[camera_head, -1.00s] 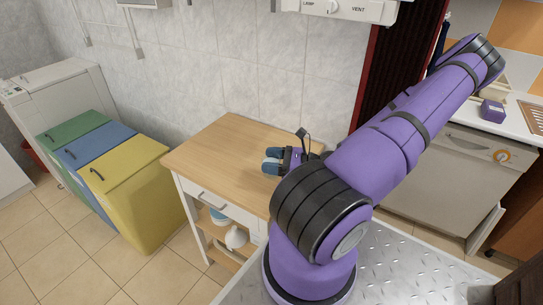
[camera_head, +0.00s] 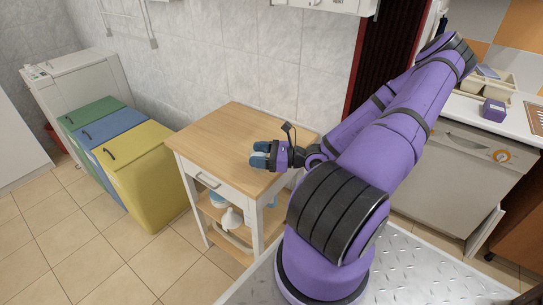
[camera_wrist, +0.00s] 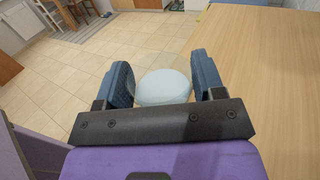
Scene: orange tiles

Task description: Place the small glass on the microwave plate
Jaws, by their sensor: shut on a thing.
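My gripper (camera_head: 258,156) is over the front right part of the wooden cart top, pointing left. The wrist view shows its two blue fingers (camera_wrist: 162,72) on either side of a pale, rounded, translucent object, which I take to be the small glass (camera_wrist: 163,88). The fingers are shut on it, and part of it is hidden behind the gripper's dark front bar. In the head view the glass cannot be made out clearly between the fingers. No microwave or microwave plate shows in any current view.
The wooden cart (camera_head: 225,130) has a bare top, with a white jug (camera_head: 232,218) on a lower shelf. Green, blue and yellow bins (camera_head: 140,160) stand left. A dishwasher (camera_head: 460,180) and a counter with a purple box (camera_head: 494,110) are right. Tiled floor lies open at front left.

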